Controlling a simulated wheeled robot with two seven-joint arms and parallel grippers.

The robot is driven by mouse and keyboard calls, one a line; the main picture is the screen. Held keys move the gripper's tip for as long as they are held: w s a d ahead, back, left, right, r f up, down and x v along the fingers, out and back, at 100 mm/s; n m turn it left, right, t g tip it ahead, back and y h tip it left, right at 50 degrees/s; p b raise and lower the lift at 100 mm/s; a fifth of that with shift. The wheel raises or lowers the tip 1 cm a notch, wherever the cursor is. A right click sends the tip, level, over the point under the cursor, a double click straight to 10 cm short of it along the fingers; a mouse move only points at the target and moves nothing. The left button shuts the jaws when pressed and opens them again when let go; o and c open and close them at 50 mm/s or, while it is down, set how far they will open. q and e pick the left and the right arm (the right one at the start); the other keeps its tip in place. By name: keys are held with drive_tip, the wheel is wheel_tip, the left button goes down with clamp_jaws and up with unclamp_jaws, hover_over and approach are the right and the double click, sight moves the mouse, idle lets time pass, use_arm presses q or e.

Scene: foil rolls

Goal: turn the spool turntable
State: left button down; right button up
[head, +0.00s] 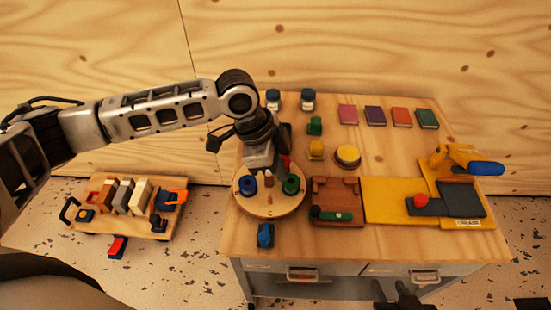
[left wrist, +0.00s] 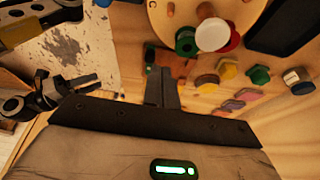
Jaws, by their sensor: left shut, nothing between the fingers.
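The spool turntable (head: 270,208) is a round wooden disc with a letter C at its front, at the left of the table. A blue spool (head: 247,185), a green spool (head: 290,186) and a partly hidden red spool (head: 285,160) stand on it, with short wooden pegs. My left gripper (head: 262,170) is over the turntable, shut and empty; I cannot tell whether it touches a peg. In the left wrist view its fingers (left wrist: 162,88) are together, and a white round piece (left wrist: 212,35) shows beside the green spool. My right gripper (head: 403,298) is partly seen at the bottom edge.
A brown tray (head: 335,187) stands right of the turntable, then a yellow board (head: 385,190) and a yellow-blue tool (head: 465,160). A blue piece (head: 265,235) lies in front. Colored blocks line the back. A low cart (head: 165,225) stands left.

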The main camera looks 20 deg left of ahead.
use_arm(q)
hover_over(274, 203)
drive_tip(key=d, duration=0.4)
drive_tip(key=f, duration=0.7)
drive_tip(key=shift+w+a, duration=0.2)
drive_tip(key=shift+w, duration=0.15)
drive_tip(key=a, duration=0.2)
drive_tip(key=shift+s+a+f, duration=0.25)
drive_tip(key=shift+a+f, duration=0.1)
drive_tip(key=shift+f, duration=0.05)
drive_tip(key=shift+s+a+f, duration=0.1)
drive_tip(key=shift+a+f, duration=0.15)
drive_tip(key=shift+a, duration=0.25)
